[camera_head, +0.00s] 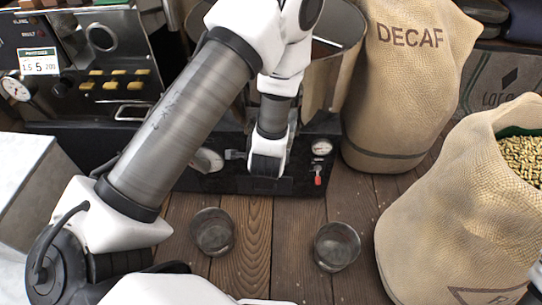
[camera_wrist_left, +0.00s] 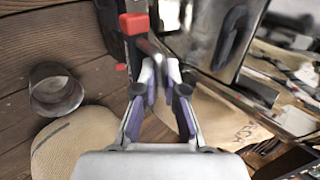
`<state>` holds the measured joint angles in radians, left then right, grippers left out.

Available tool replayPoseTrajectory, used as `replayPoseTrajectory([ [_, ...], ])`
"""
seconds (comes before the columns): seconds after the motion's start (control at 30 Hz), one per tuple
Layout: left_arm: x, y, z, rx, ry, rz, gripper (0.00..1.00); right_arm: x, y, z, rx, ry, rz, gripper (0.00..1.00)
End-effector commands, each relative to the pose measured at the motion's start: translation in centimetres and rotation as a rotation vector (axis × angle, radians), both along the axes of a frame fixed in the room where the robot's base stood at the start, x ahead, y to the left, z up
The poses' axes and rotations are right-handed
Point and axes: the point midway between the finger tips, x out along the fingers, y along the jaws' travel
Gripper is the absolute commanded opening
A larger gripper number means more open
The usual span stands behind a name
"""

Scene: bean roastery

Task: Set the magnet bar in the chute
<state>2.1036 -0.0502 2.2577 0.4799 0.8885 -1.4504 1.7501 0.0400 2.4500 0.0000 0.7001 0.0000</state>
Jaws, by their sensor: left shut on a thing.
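My left gripper (camera_wrist_left: 162,72) is shut on a slim grey metal piece (camera_wrist_left: 150,49), which shows between and beyond its fingertips in the left wrist view. It looks like the magnet bar, but most of it is hidden. In the head view my left arm reaches over to the front of the roaster (camera_head: 310,182), and its fingers are hidden behind the wrist. I cannot pick out the chute for certain. A tall metal hopper-like shell (camera_head: 335,72) stands behind the wrist. My right gripper is not in view.
Two empty glasses (camera_head: 213,232) (camera_head: 337,246) stand on the wooden table (camera_head: 270,285). A DECAF sack (camera_head: 405,85) and an open sack of beans (camera_head: 460,215) stand at the right.

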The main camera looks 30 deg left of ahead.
Motion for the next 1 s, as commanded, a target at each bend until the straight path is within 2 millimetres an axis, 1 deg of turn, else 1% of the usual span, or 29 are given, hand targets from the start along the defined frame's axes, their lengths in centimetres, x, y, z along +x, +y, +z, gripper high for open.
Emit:
replayPoseTrajectory([
  [0.03, 0.4, 0.2, -0.3, -0.001, -0.002, 0.002, 0.0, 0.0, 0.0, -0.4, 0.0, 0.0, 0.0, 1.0],
  [0.27, 2.2, 1.4, -1.0, -0.002, -0.002, 0.003, 0.0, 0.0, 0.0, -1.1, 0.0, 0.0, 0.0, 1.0],
  [0.5, 3.9, 2.4, -2.1, -0.001, -0.003, 0.001, 0.0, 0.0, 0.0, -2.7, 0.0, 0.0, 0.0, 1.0],
  [0.57, 3.8, 2.3, -2.3, 0.0, 0.001, -0.001, 0.0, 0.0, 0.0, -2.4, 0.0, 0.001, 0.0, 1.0],
  [0.7, 3.9, 2.4, -2.9, 0.0, 0.001, 0.0, 0.0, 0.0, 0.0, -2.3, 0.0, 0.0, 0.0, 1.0],
  [0.97, 3.9, 2.4, -3.0, 0.0, 0.0, 0.0, 0.0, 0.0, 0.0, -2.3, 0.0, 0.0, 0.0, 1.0],
  [1.0, 3.9, 2.4, -3.0, 0.0, 0.0, 0.0, 0.13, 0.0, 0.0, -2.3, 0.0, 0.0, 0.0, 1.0],
])
